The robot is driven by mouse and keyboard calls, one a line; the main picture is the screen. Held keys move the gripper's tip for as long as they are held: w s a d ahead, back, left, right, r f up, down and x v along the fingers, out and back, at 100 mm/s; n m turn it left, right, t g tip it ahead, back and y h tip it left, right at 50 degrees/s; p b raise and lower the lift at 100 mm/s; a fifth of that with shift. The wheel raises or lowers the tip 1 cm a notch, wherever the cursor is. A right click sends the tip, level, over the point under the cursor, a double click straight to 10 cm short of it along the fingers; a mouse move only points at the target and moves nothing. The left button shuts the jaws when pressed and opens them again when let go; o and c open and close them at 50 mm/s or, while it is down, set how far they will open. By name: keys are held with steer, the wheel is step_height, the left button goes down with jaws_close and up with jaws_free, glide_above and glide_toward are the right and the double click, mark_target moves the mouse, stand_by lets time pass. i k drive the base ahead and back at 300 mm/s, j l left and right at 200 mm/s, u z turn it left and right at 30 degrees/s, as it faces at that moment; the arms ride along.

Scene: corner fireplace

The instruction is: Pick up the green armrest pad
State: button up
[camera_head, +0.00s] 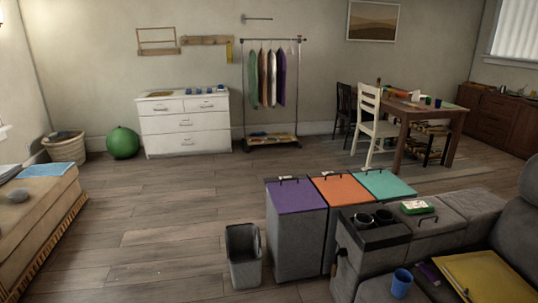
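A small green item with a pale top (417,207), the only pad-like green thing I can make out, lies flat on the grey sofa's armrest section at the lower right. It is too small to tell for certain that it is the armrest pad. It lies just right of a dark tray (374,238) holding two black cups. My gripper is not in view.
Three grey bins with purple (296,195), orange (340,188) and teal (385,184) lids stand beside the sofa. A small open grey bin (244,270) stands left of them. A blue cup (401,282) and yellow folder (484,277) lie on the sofa. The wooden floor (170,220) at left-centre is clear.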

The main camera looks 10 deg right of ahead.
mark_target(415, 206)
steer(key=i, duration=1.25)
steer(key=i+z, duration=0.45)
steer(key=i+j+z, duration=0.1)
steer(key=i+z, duration=0.3)
steer(key=i+l+z, duration=0.1)
steer(key=i+z, duration=0.75)
steer(key=z, duration=0.15)
